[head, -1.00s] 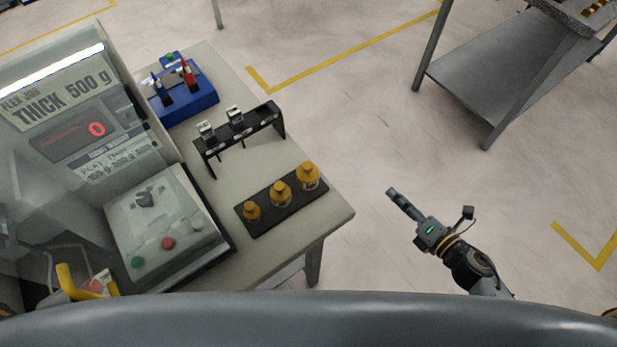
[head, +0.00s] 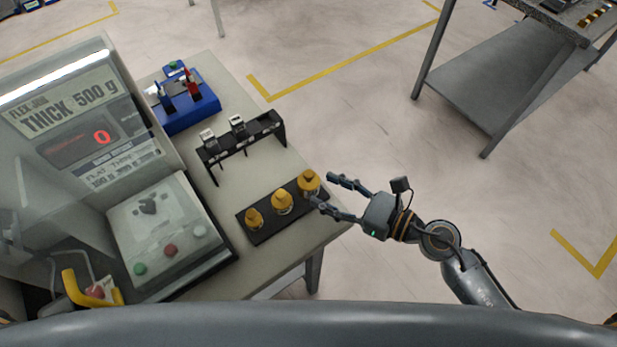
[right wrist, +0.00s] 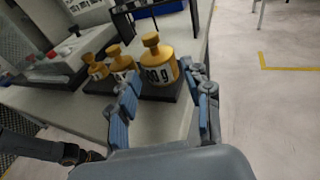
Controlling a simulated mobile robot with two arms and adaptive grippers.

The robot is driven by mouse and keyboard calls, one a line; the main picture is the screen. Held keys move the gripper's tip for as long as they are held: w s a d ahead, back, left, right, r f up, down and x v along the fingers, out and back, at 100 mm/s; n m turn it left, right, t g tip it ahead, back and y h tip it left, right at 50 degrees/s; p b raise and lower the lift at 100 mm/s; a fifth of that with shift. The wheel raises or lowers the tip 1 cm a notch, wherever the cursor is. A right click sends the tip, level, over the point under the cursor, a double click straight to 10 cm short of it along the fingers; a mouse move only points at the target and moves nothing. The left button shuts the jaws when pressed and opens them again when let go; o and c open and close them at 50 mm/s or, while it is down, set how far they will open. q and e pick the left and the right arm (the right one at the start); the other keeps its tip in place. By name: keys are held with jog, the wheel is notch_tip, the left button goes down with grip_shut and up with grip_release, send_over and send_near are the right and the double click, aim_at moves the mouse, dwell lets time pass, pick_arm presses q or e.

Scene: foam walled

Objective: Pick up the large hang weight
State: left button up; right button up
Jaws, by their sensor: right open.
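Three brass hang weights stand in a row on a black tray (head: 263,236) near the table's right edge. The large weight (head: 309,182) is at the right end, with the middle weight (head: 282,202) and the small weight (head: 254,219) to its left. In the right wrist view the large weight (right wrist: 158,66) stands upright just ahead, with part of a printed gram label showing. My right gripper (head: 325,194) is open and empty, its fingertips close beside the large weight. In the right wrist view the blue-padded fingers (right wrist: 160,90) are spread below and to either side of it.
A black rack (head: 243,144) with hanging clips stands behind the tray. A blue fixture (head: 190,115) is farther back. A test machine (head: 75,130) reading 0 fills the left. Open floor lies right of the table.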

aim_at(313, 182)
jog(key=shift+w+a+r, duration=0.1)
jog(key=shift+w+a, duration=0.15)
jog(key=shift+a, duration=0.05)
jog(key=p+x, duration=0.2)
jog(key=x, duration=0.1)
jog(key=shift+w+a, duration=0.15)
jog(key=shift+a, duration=0.15)
jog(key=shift+w+a+f, duration=0.2)
jog(key=shift+a, duration=0.25)
jog(key=shift+r, duration=0.1)
grip_shut()
